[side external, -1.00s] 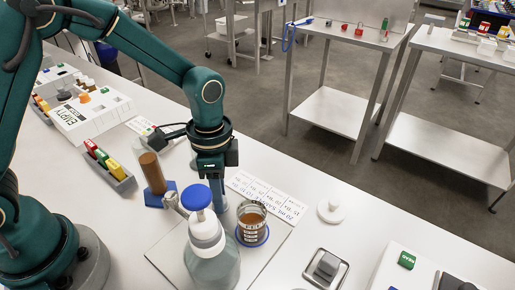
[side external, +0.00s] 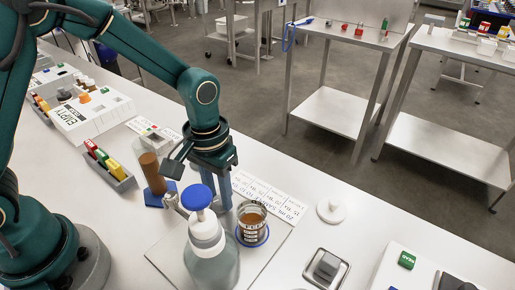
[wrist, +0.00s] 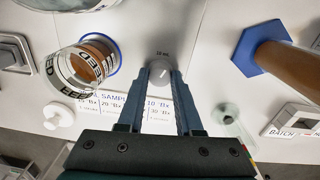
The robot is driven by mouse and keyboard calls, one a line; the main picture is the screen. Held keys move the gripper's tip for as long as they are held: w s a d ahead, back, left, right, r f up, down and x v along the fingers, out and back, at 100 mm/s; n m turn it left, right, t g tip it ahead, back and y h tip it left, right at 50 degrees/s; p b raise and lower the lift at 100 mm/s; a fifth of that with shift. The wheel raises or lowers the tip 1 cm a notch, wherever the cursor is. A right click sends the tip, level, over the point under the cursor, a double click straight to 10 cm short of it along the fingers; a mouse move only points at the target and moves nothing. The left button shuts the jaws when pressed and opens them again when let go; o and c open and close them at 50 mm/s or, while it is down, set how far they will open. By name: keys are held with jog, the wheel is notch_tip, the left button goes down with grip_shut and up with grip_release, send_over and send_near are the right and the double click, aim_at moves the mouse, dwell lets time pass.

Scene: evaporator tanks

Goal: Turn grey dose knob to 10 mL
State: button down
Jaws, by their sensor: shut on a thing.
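The grey dose knob (wrist: 160,74) is in the upper middle of the wrist view. It is round, with a short white pointer line and a small "10 mL" mark (wrist: 162,52) just above it. The line points roughly up towards that mark; the exact alignment is too small to tell. My gripper (wrist: 160,78) is shut on the knob, one finger on each side. In the side external view my gripper (side external: 222,200) points down behind the bottle with the blue cap (side external: 197,197), and the knob is hidden there.
A glass of brown liquid (side external: 252,222) on a blue ring stands close right of my gripper. A brown cylinder on a blue base (side external: 154,175) stands to the left. A printed card (side external: 265,195) lies behind. A white round lid (side external: 331,210) lies farther right.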

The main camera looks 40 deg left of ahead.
aim_at(218, 199)
jog(key=shift+n, duration=2.2)
jog(key=c, duration=0.6)
grip_release()
jog(key=shift+a+r, duration=0.1)
jog(key=shift+r, duration=2.45)
